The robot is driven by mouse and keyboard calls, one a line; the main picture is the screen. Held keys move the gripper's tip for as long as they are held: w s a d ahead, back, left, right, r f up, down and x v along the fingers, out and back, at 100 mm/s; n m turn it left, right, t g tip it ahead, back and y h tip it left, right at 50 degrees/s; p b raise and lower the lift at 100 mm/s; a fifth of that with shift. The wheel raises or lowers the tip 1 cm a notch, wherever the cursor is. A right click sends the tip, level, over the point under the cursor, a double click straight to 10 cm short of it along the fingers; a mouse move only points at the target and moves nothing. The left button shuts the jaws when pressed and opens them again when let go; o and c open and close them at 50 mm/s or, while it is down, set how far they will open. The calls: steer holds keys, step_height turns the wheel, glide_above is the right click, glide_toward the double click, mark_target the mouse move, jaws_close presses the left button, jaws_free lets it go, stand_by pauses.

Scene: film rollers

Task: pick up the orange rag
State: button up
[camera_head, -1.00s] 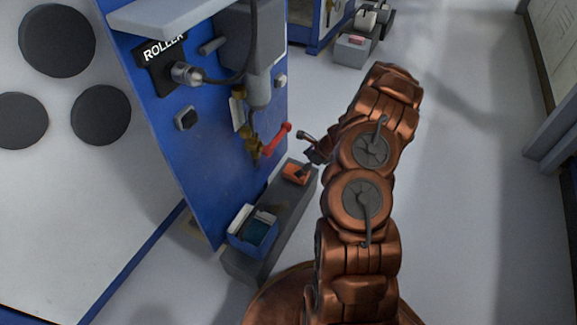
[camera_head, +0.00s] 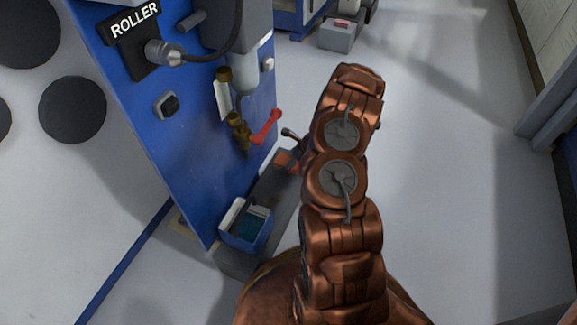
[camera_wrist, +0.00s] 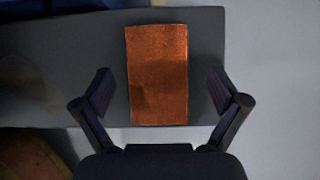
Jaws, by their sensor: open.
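The orange rag (camera_wrist: 158,75) lies flat on a grey ledge (camera_wrist: 60,55) in the wrist view, as an upright rectangle. My gripper (camera_wrist: 160,90) is open, with one dark finger on each side of the rag and a gap to it on both sides. How high the fingers are above the rag I cannot tell. In the head view only a small part of the rag (camera_head: 287,162) shows on the ledge, with my copper arm covering the area to its right. My gripper is mostly hidden behind the arm there.
A blue bin (camera_head: 246,226) sits on the near end of the ledge. The blue machine panel (camera_head: 165,70) rises along the ledge's left side, with a red-handled valve (camera_head: 266,126) sticking out near the rag. Open grey floor (camera_head: 440,170) lies to the right.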

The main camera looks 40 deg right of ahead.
mark_target(283, 159)
steer(key=shift+w+a+f, duration=0.1)
steer(key=shift+w+f, duration=0.05)
steer(key=shift+f, duration=0.2)
steer(key=c, duration=1.1)
steer(key=shift+r, duration=0.1)
steer(key=shift+c, duration=0.2)
steer(key=shift+r+p, duration=0.4)
steer(key=shift+r, duration=0.15)
step_height(283, 159, up, 3)
steer(key=shift+f+p, duration=0.1)
steer(key=shift+p, duration=0.7)
steer(key=s+r+p, duration=0.1)
steer(key=s+p, duration=0.3)
steer(key=s, duration=1.2)
steer(key=shift+a, duration=0.45)
steer(key=o, duration=0.5)
steer(key=c, duration=0.5)
